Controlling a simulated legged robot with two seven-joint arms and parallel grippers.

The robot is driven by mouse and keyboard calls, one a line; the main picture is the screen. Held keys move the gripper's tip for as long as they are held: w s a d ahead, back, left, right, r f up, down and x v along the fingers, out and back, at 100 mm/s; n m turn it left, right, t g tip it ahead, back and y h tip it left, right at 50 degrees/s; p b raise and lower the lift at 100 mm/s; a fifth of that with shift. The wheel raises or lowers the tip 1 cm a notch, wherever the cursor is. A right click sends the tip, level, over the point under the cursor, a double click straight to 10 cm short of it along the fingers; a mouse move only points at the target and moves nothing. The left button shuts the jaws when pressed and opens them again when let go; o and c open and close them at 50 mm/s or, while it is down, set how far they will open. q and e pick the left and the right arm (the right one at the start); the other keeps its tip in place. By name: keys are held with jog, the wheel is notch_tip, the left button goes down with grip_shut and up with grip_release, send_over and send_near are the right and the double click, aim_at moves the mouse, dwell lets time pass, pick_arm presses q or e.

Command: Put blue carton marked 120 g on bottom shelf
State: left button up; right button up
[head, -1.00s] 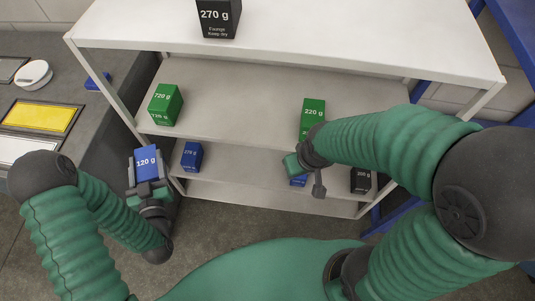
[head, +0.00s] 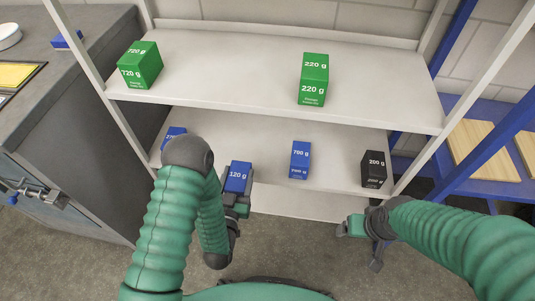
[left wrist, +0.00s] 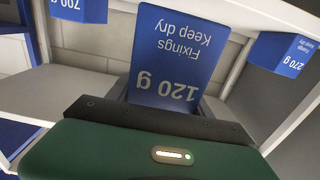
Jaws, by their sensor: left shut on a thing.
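The blue carton marked 120 g (head: 237,178) is held upright in my left gripper (head: 238,192), in front of the shelf unit. In the left wrist view the 120 g carton (left wrist: 176,62) appears upside down beyond the gripper's dark edge. My left gripper is shut on it; the fingertips are mostly hidden. The bottom shelf (head: 300,204) shows as a pale strip under the shelf with the blue cartons; most of it is hidden. My right gripper (head: 366,236) is at the lower right, in front of the unit, and its jaw opening is unclear.
The shelf above the bottom one holds a blue 700 g carton (head: 300,160), a black 200 g carton (head: 373,169) and a partly hidden blue carton (head: 174,134). Green 720 g (head: 140,65) and 220 g (head: 313,78) cartons stand higher. A grey counter (head: 75,120) is left.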

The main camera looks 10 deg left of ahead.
pick_arm(q)
jog(key=w+a+f+b, duration=0.1)
jog(key=w+b, duration=0.1)
jog(key=w, duration=0.3)
jog(key=w+a+f+b, duration=0.2)
jog(key=w+b, duration=0.1)
jog(key=w, duration=0.2)
jog(key=w+a+f+b, duration=0.1)
jog(key=w+f+b, duration=0.1)
jog(key=w, duration=0.3)
jog(key=shift+w+a+f+b, duration=0.1)
jog(key=shift+a+b, duration=0.1)
jog(key=shift+b, duration=0.1)
jog(key=shift+r, duration=0.2)
jog(key=o, duration=1.6)
